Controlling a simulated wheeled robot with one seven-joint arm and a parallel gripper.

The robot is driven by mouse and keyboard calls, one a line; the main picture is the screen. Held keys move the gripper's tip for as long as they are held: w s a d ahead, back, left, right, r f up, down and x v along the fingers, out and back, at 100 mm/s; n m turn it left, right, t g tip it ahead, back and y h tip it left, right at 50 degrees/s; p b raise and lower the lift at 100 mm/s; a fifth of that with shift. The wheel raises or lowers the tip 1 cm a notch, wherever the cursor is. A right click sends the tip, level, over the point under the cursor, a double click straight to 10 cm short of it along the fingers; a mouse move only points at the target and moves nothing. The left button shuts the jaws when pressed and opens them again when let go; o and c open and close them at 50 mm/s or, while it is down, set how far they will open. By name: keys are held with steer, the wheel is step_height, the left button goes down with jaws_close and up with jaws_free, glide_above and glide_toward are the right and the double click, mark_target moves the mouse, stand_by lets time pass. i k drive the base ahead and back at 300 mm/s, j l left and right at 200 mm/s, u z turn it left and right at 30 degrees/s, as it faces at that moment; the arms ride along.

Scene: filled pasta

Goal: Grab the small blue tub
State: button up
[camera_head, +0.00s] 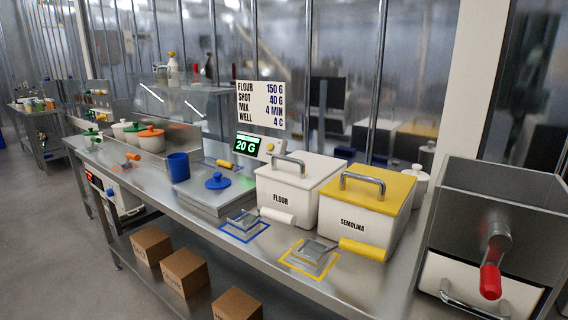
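A small blue tub (178,167) stands upright on the steel bench, left of the middle of the head view. It looks like an open cylinder; its inside is too small to make out. A blue round lid with a knob (217,181) lies apart from it, to its right, on a flat steel plate (205,197). My gripper is not in view.
A white flour bin (283,190) and a yellow-lidded semolina bin (350,222) stand right of the plate, scoops before them. A lit display (247,145) is behind. Cardboard boxes (184,271) sit below the bench.

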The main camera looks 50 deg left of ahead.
mark_target(179, 162)
steer(key=u, duration=2.4)
steer(key=i, duration=1.85)
